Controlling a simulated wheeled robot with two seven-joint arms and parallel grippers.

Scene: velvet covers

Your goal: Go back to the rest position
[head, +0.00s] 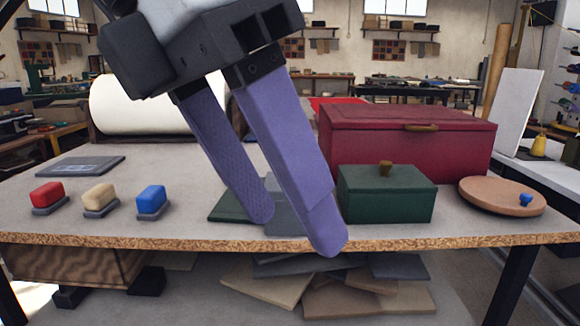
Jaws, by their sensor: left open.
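My left gripper (297,235) hangs large in the middle of the head view, close to the camera. Its two purple fingers point down and stand apart, with nothing between them. The fingers cover part of the table (170,225) and its front edge, and parts of the flat dark pieces behind them. My right gripper does not show.
A red block (47,194), a beige block (99,198) and a blue block (151,200) sit on grey bases at the left. A green box (387,196), a large red chest (390,150) and a round board (503,198) with a blue knob stand at the right. Boards (370,300) lie beneath.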

